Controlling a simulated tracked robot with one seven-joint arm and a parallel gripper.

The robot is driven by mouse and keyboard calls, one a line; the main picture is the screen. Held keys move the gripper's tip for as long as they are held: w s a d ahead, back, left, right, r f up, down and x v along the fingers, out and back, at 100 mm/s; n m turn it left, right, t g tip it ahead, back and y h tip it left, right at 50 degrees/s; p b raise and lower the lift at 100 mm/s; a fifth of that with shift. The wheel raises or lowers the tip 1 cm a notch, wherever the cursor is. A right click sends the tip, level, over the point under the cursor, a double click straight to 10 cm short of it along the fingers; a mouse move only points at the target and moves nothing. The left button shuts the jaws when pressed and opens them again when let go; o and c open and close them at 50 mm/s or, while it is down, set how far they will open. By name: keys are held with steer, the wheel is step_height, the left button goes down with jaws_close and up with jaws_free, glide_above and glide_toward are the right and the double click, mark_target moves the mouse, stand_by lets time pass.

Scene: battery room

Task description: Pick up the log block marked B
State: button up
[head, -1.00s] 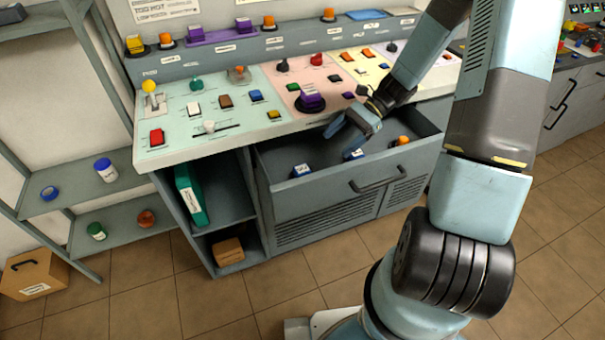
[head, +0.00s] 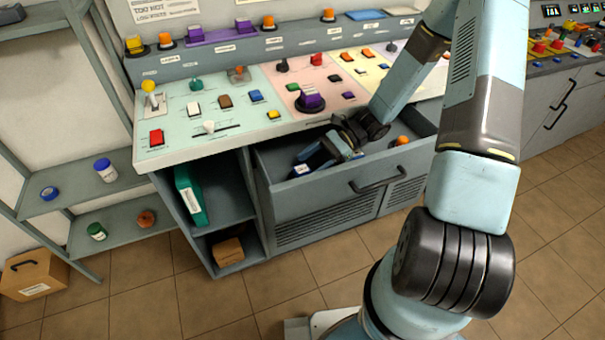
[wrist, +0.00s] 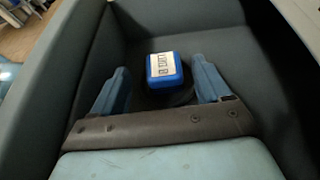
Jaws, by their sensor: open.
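The log block marked B (wrist: 164,71) is a blue block with a pale label on its top, in the wrist view, lying in the open drawer (head: 345,199). Its label reads "LOG B". In the head view a small part of a blue block with a pale label (head: 301,169) shows at the drawer's left, beside my gripper. My gripper (wrist: 160,78) is open, with one blue finger on each side of the block and gaps on both sides. In the head view my gripper (head: 318,158) reaches down into the drawer. A dark round shape lies under or behind the block.
An orange knob-like object (head: 402,141) is at the drawer's right end. The drawer front with its handle (head: 375,184) and side walls surround my gripper. The console panel (head: 205,115) with switches and knobs overhangs behind. A shelf (head: 80,190) stands at the left.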

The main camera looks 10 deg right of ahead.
mark_target(305, 168)
steer(key=shift+w+x, duration=0.1)
steer(key=shift+x, duration=1.3)
steer(key=shift+w+x, duration=0.15)
steer(key=shift+x, duration=1.25)
steer(key=shift+f, duration=0.15)
steer(key=c, duration=1.1)
